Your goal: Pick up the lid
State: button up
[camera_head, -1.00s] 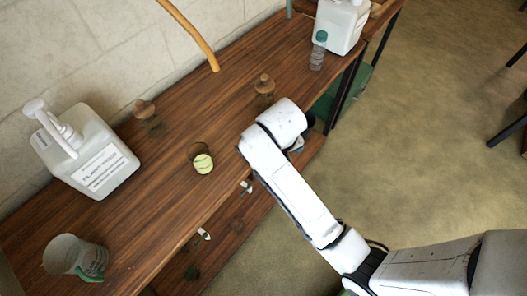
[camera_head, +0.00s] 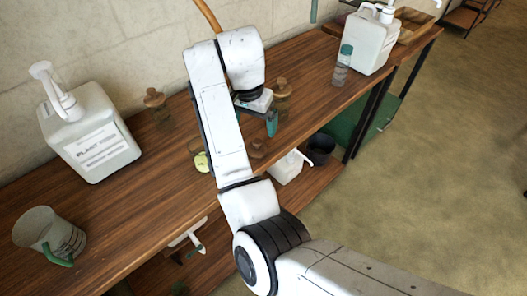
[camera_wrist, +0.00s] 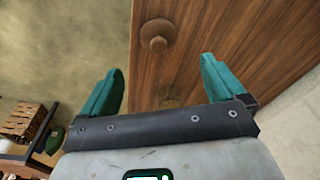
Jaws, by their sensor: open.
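A brown round lid (camera_wrist: 155,38) with a knob lies near the table edge in the wrist view, ahead of and between my teal fingertips. What appears to be the same lid (camera_head: 258,149) shows near the table's front edge in the head view, just right of my arm. My gripper (camera_wrist: 162,66) is open and empty. In the head view my gripper (camera_head: 271,123) points down, a little right of the lid and seemingly above it. A faint, dark patch sits between the fingers in the wrist view; I cannot tell what it is.
Stoppered glass jars (camera_head: 283,90) (camera_head: 154,98) stand on the wooden table (camera_head: 115,225). A white jug (camera_head: 90,135) and a mug (camera_head: 48,232) stand left. A clear bottle (camera_head: 342,68) and another jug (camera_head: 370,42) stand right. A yellow-green item (camera_head: 201,162) is partly behind my arm.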

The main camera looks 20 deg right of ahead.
aim_at(257, 142)
jog(key=f, duration=0.6)
jog(key=d+f, duration=0.1)
jog(key=f, duration=0.2)
jog(key=shift+w+f, duration=0.3)
jog(key=shift+w, duration=0.05)
jog(key=shift+c, duration=0.2)
jog(key=c, duration=1.1)
